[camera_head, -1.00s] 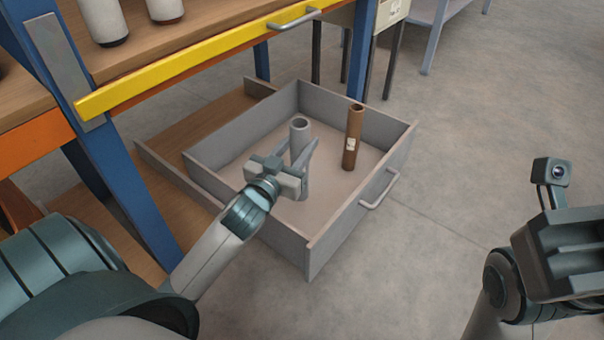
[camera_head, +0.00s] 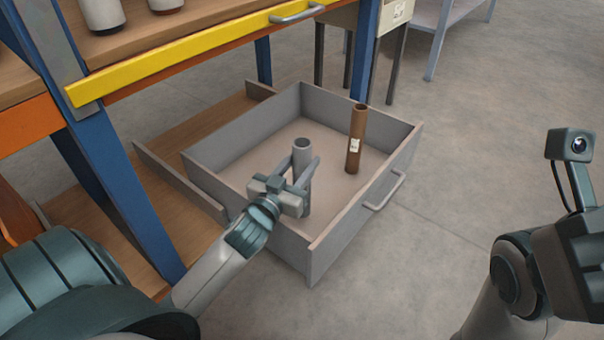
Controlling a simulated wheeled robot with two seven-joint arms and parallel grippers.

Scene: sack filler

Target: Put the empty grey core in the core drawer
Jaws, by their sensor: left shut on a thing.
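The grey core (camera_head: 302,148) is a hollow tube, upright inside the open grey core drawer (camera_head: 350,222). My left gripper (camera_head: 302,167) is shut on the grey core, with a finger on each side of it. The gripper hides part of the tube, and I cannot tell whether its lower end touches the drawer floor. My right arm is at the right edge, outside the drawer; its fingertips are not in view.
A brown core (camera_head: 354,140) with a white label stands in the drawer, right of the grey one. The drawer's handle (camera_head: 385,192) faces right. A blue rack post (camera_head: 130,195) and yellow rail (camera_head: 190,56) rise beside the drawer. Open floor lies to the right.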

